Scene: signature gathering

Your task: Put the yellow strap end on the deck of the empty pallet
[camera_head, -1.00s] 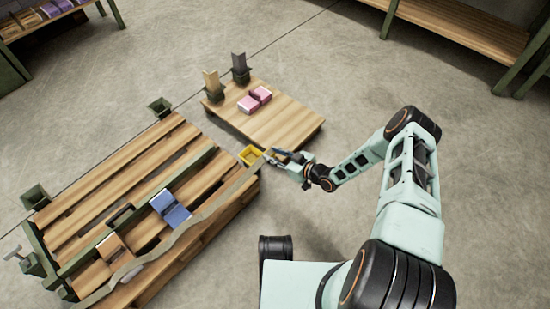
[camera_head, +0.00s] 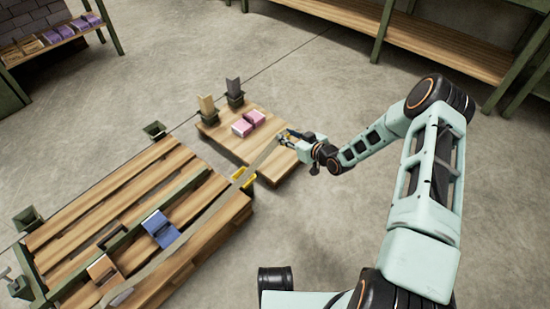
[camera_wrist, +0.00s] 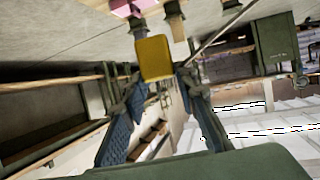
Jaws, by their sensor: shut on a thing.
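My gripper (camera_head: 284,137) is shut on the yellow strap end (camera_wrist: 155,58), which shows between the fingertips in the wrist view. In the head view the end is too small to make out. My gripper is over or just above the right part of the small pallet (camera_head: 240,147). Neither pallet is wholly bare. The small one bears pink blocks (camera_head: 248,124) and two posts at its far left edge.
Wooden shelves (camera_head: 340,12) are at the back.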

